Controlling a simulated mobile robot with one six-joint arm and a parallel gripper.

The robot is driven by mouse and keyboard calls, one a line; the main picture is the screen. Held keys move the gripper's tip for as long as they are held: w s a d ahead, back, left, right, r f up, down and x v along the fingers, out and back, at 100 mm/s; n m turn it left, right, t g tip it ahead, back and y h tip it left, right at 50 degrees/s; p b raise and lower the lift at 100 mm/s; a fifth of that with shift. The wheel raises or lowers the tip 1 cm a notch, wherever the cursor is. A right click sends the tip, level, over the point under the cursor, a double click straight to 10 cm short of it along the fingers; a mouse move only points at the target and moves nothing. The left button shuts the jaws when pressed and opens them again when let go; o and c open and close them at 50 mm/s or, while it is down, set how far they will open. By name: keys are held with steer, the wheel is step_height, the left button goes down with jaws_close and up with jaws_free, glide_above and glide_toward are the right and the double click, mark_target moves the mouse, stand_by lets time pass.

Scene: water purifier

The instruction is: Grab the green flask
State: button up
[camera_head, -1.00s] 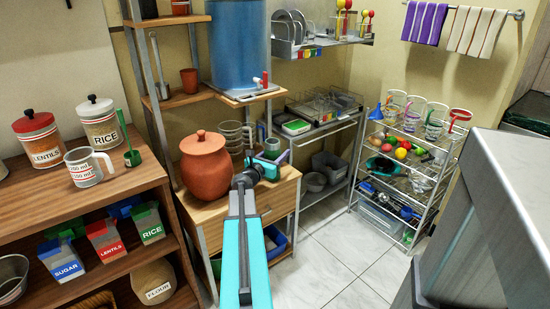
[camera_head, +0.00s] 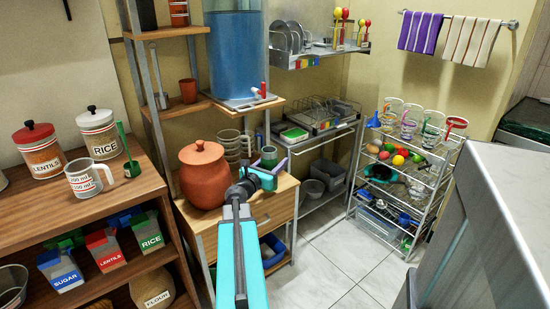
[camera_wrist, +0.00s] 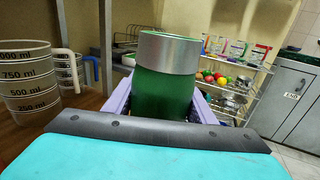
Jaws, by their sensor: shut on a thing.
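The green flask (camera_wrist: 163,92) is a green cylinder with a silver metal band at its top. It stands upright in the middle of the wrist view, between the two pale purple fingers of my gripper (camera_wrist: 160,108), which is shut on it. In the head view the flask (camera_head: 269,156) is small, at the end of my teal arm, above the wooden cabinet top. My gripper (camera_head: 266,172) is around it there. The flask's base is hidden behind my wrist in the wrist view, so I cannot tell whether it touches the cabinet.
A clay pot (camera_head: 203,176) stands left of my gripper on the wooden cabinet (camera_head: 262,208). Stacked measuring cups (camera_wrist: 27,82) are close on the left in the wrist view. The water tank (camera_head: 233,55) is above and behind. A wire rack (camera_head: 395,190) stands right; tiled floor (camera_head: 330,250) is open.

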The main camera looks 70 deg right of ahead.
mark_target(271, 168)
steer(key=a, duration=0.3)
steer(key=s+a, duration=0.1)
steer(key=shift+s+a+r, duration=0.1)
steer(key=shift+a+r, duration=0.1)
steer(key=shift+r, duration=0.15)
steer(key=shift+a+r+p, duration=0.1)
steer(key=shift+r+p, duration=0.1)
steer(key=shift+p, duration=0.55)
steer(key=a+p, duration=0.1)
steer(key=p, duration=0.2)
steer(key=a+p, duration=0.1)
steer(key=p, duration=0.1)
steer(key=shift+s+a+p, duration=0.2)
steer(key=shift+s+p, duration=0.15)
steer(key=shift+p, duration=0.05)
steer(key=a+p, duration=0.1)
steer(key=p, duration=0.3)
steer(key=shift+s+r, duration=0.1)
steer(key=shift+s, duration=0.05)
steer(key=shift+a+p, duration=0.35)
steer(key=shift+p, duration=0.7)
steer(key=shift+s+a+p, duration=0.15)
steer(key=shift+a+p, duration=0.1)
steer(key=shift+p, duration=0.35)
